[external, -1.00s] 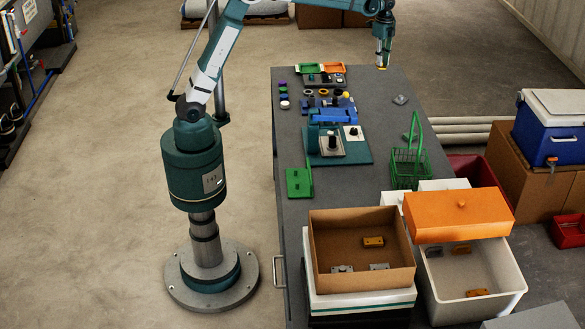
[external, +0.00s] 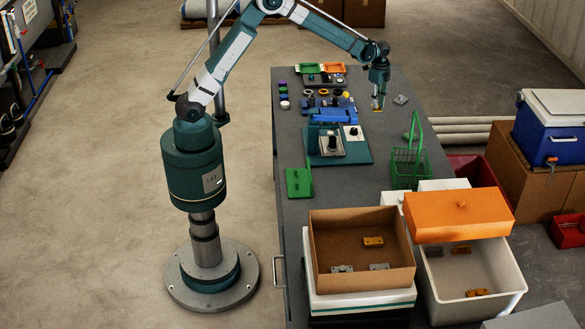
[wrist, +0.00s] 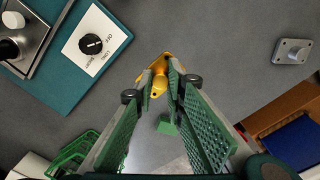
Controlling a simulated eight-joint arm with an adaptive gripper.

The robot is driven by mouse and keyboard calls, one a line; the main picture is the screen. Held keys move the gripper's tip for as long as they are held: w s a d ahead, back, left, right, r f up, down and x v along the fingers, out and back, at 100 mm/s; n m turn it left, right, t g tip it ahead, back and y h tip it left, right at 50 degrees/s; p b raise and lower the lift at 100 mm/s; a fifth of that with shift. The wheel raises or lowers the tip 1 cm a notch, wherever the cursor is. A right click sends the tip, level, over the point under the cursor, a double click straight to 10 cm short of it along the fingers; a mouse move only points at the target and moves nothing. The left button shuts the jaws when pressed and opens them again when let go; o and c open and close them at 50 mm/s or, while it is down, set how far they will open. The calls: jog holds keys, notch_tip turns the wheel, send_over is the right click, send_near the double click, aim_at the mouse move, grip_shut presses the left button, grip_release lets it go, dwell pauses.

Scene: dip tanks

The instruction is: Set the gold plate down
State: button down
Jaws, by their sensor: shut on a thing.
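My gripper (external: 378,98) is over the right part of the grey table, toward its far end. It is shut on the gold plate (external: 377,108), which shows as a small yellow piece at the fingertips. In the wrist view the gold plate (wrist: 158,89) sits between the green fingertips (wrist: 161,76), partly hidden by them. I cannot tell whether the plate touches the table or hangs just above it.
A grey plate (external: 400,99) lies on the table just right of my gripper. The teal board with knobs (external: 362,156) is to the left and nearer. A green wire basket (external: 408,168) stands nearer. Bare grey tabletop (external: 385,125) surrounds the gripper.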

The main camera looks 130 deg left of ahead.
jog(key=shift+f, duration=0.15)
send_over(375, 126)
jog(key=shift+s+f, duration=0.1)
jog(key=shift+f, duration=3)
jog(key=shift+f, duration=0.1)
jog(key=shift+f, duration=1.75)
jog(key=shift+f, duration=0.15)
jog(key=c, duration=2.4)
grip_release()
jog(key=shift+o, duration=0.2)
notch_tip(375, 126, up, 12)
jog(key=shift+r, duration=0.15)
